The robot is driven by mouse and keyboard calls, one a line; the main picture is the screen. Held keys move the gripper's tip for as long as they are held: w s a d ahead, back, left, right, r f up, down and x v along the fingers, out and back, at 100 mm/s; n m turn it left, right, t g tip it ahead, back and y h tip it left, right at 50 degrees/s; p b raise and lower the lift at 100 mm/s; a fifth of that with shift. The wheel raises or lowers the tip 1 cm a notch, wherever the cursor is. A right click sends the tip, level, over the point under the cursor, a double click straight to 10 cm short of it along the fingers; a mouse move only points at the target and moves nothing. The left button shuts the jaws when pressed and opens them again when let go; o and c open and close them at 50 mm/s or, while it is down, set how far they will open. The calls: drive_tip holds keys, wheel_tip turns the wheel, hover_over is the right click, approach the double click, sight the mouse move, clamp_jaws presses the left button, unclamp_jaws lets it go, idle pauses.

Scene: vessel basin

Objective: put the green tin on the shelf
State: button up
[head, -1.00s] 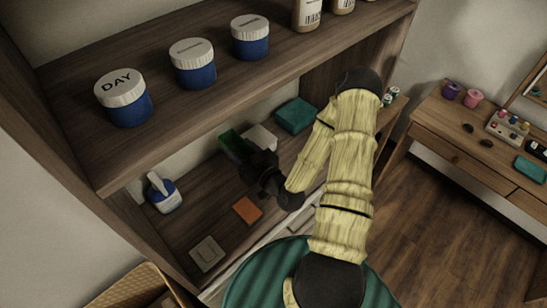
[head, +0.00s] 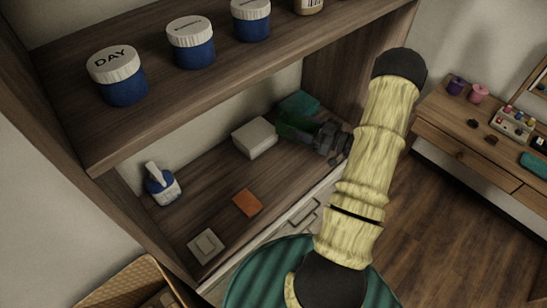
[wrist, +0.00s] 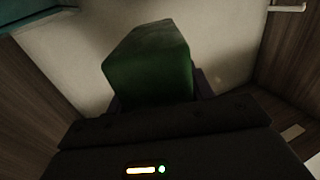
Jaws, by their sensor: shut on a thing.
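My gripper (head: 316,136) is shut on the green tin (head: 290,128) in the lower compartment of the wooden shelf unit (head: 232,200). In the head view the tin is partly hidden by the gripper, in front of a teal box and to the right of a white box. I cannot tell whether it touches the teal box or the shelf board. In the wrist view the tin (wrist: 150,62) stands out beyond the dark gripper body, its far end clear.
The teal box (head: 300,102) and white box (head: 255,137) are close to the tin. A blue pump bottle (head: 162,186), an orange block (head: 247,203) and a pale square item (head: 206,246) stand further left. Blue jars (head: 118,82) line the board above.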

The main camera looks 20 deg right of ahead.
drive_tip(key=shift+n+g+y, duration=0.5)
drive_tip(key=shift+y, duration=0.1)
drive_tip(key=s+d, duration=0.1)
drive_tip(key=d, duration=0.1)
drive_tip(key=s+d, duration=0.1)
drive_tip(key=shift+s+d+f, duration=0.1)
drive_tip(key=shift+d+f, duration=0.05)
drive_tip(key=shift+d, duration=0.25)
drive_tip(key=shift+f, duration=0.1)
drive_tip(key=shift+f+p, duration=0.7)
drive_tip(key=shift+f, duration=2.1)
drive_tip(key=shift+f, duration=0.1)
drive_tip(key=shift+f+p, duration=0.6)
drive_tip(key=shift+f, duration=1.35)
